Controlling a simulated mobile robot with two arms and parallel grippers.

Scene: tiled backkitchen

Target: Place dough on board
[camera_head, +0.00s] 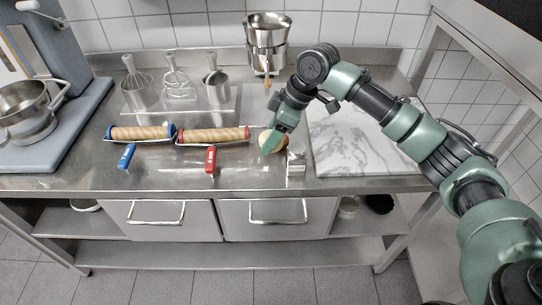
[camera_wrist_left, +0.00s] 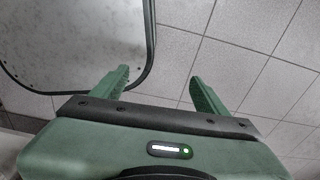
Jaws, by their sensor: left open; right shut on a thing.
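The dough (camera_head: 271,141) is a round tan ball at the middle of the steel counter in the head view. My right gripper (camera_head: 276,142) is shut on it, with a green finger across its front. The board (camera_head: 362,145) is a white marbled slab on the counter to the right of the dough; my right arm passes over it and hides part of its right side. The dough is left of the board, apart from it. My left gripper (camera_wrist_left: 160,90) shows in the left wrist view, open and empty, with floor tiles behind it.
Two rolling pins, one with blue ends (camera_head: 142,133) and one with red ends (camera_head: 213,135), lie left of the dough. A small metal grater-like item (camera_head: 296,162) stands between dough and board. Whisk-like tools (camera_head: 178,92) and a steel funnel (camera_head: 267,35) stand behind. A mixer (camera_head: 30,110) is far left.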

